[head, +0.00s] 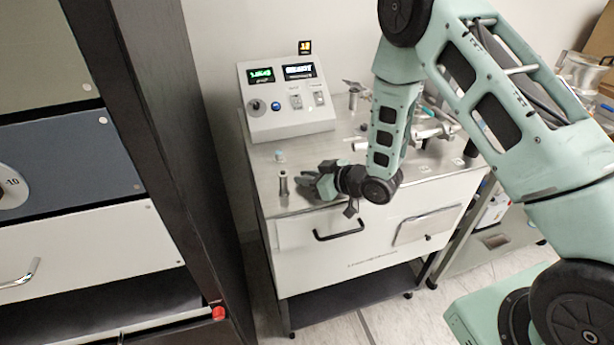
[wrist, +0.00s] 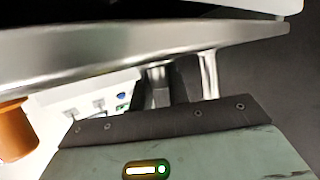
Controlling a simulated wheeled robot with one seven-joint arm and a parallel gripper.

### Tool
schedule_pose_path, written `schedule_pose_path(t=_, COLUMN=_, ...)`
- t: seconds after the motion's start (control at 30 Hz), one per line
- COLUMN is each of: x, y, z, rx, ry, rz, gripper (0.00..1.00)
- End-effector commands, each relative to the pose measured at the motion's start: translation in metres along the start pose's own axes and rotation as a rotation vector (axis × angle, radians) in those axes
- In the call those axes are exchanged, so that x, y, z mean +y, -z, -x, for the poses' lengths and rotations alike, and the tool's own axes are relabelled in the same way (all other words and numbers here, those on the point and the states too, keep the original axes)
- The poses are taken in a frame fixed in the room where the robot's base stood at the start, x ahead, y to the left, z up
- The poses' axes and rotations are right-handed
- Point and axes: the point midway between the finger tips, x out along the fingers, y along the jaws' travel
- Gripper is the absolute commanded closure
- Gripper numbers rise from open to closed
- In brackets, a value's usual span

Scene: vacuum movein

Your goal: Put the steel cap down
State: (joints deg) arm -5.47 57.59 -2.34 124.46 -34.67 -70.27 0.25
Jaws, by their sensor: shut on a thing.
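My gripper (head: 308,184) is low over the front left of the steel-topped cart, its fingers pointing left. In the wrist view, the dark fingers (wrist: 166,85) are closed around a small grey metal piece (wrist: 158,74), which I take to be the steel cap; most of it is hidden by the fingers. In the head view the cap cannot be made out. An upright steel tube (head: 283,184) stands just left of my fingertips, apart from them. A steel tube also shows beside the fingers in the wrist view (wrist: 208,74).
The worktop (head: 325,160) has bare room behind my gripper. A control console (head: 287,100) stands at its back left, with a small pale-blue-topped piece (head: 279,156) in front. Metal fittings (head: 432,128) crowd the right. A dark cabinet (head: 150,130) is at left. An orange cylinder (wrist: 14,125) shows in the wrist view.

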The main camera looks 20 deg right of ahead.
Motion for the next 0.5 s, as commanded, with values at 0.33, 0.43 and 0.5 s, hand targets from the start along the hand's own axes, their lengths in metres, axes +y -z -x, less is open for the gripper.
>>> schedule_pose_path(t=0.33, x=-0.0001, y=-0.0028, z=-0.0010, rx=-0.001, ry=0.000, rz=0.000, gripper=0.61)
schedule_pose_path(t=0.43, x=-0.0001, y=-0.0027, z=-0.0009, rx=-0.001, ry=0.000, rz=0.000, gripper=0.61)
schedule_pose_path(t=0.5, x=-0.0001, y=-0.0026, z=-0.0009, rx=-0.001, ry=0.000, rz=0.000, gripper=0.61)
